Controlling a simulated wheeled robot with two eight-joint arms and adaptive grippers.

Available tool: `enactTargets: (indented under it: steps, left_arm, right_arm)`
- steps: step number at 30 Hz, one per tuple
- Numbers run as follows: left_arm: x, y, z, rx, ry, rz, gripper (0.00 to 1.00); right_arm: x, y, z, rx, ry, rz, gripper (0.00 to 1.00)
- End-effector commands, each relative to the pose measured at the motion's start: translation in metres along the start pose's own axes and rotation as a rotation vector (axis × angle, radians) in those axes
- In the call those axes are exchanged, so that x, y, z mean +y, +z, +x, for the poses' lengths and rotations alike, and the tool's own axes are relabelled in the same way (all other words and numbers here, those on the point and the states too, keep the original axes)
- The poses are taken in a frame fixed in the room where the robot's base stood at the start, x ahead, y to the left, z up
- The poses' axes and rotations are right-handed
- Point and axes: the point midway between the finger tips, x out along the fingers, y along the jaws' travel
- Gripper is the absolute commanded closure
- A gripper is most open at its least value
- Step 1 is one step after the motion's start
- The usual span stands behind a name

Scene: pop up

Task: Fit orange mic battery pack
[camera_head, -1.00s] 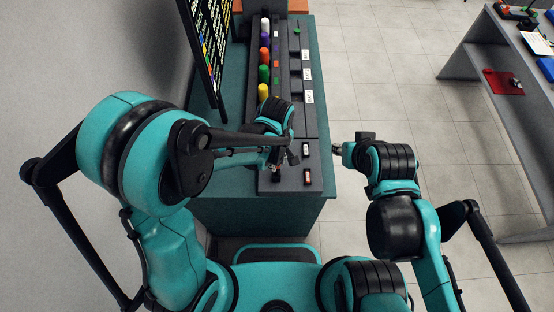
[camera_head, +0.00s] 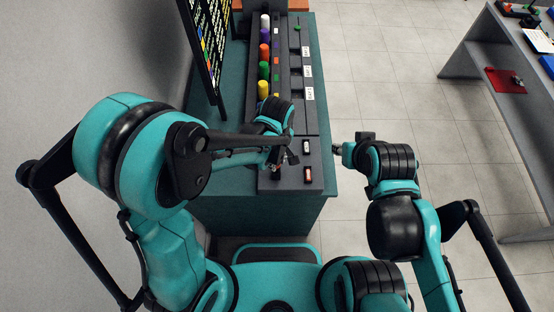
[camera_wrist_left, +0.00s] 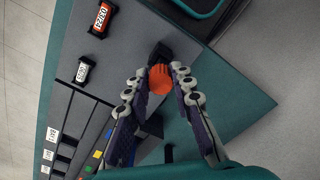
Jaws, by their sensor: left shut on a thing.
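My left gripper (camera_head: 281,160) is over the near end of the dark console. In the left wrist view its fingers (camera_wrist_left: 161,86) are closed around an orange ribbed piece (camera_wrist_left: 159,76). A black block (camera_wrist_left: 160,52) is at the far end of that piece; I cannot tell whether they are joined. An orange cylinder (camera_head: 264,50) stands in the console row. My right gripper (camera_head: 338,148) is right of the console, its fingers too small to read.
White, purple, green (camera_head: 263,71) and yellow cylinders share the row, beside white labels (camera_head: 309,94). A dark screen (camera_head: 205,55) stands left. The teal table's edge (camera_head: 325,195) is close on the right, with open floor beyond. A grey desk (camera_head: 490,75) stands far right.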

Motion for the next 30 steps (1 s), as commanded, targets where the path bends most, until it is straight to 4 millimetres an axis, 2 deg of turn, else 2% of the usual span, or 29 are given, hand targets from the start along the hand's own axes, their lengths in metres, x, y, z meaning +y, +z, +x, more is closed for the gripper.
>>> enactTargets:
  steps: [11,30]
  left_arm:
    - [0.000,0.000,0.001,0.000,0.000,0.000,1.00]
    - [0.000,0.000,0.020,0.000,0.000,0.000,1.00]
  right_arm:
    - [0.000,0.001,0.002,0.000,0.000,0.000,0.65]
    - [0.000,0.012,0.017,0.000,0.000,0.000,0.65]
